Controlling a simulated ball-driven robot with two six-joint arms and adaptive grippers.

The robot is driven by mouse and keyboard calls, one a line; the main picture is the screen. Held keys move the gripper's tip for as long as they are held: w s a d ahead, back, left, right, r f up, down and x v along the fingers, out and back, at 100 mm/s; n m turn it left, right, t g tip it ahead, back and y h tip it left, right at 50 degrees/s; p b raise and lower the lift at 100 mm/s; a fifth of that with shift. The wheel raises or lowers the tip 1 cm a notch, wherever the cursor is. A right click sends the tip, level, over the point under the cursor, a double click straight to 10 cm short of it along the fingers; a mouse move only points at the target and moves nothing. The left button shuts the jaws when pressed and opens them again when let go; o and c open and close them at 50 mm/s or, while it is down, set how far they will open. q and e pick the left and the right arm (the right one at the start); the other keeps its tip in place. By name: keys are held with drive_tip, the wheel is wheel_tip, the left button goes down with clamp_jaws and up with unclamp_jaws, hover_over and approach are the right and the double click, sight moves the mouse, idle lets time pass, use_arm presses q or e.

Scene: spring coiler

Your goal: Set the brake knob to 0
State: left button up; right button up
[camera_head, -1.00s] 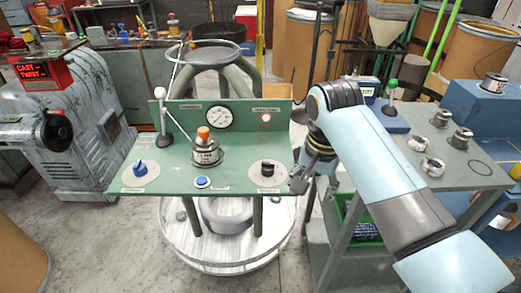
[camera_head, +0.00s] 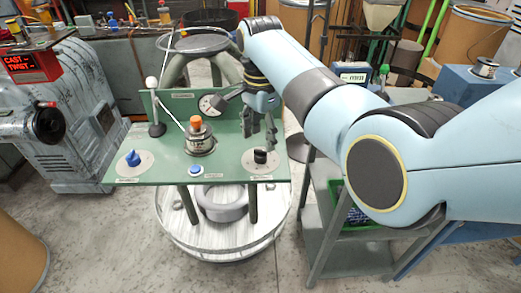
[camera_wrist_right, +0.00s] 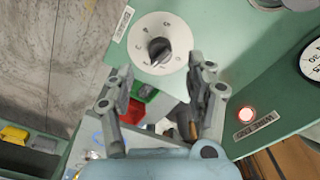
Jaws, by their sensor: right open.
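A black knob (camera_head: 260,156) sits on a pale round dial at the right of the green panel (camera_head: 225,172); it also shows in the right wrist view (camera_wrist_right: 159,50), with small marks around it too blurred to read. A blue knob (camera_head: 132,158) sits on a similar dial at the left. I cannot tell from the labels which is the brake knob. My right gripper (camera_head: 260,132) is open and empty, just above the black knob. In the right wrist view its fingertips (camera_wrist_right: 160,78) are spread near the dial's lower edge, apart from the knob. My left gripper is not in view.
A canister with an orange top (camera_head: 199,138) stands mid-panel, with a white-tipped lever (camera_head: 154,112) to its left. A blue button (camera_head: 196,170) is at the front edge.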

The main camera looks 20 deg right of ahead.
sight(261, 150)
wheel_tip(261, 150, down, 5)
drive_tip(key=shift+f+b, duration=0.1)
drive_tip(key=shift+b, duration=0.2)
clamp_jaws()
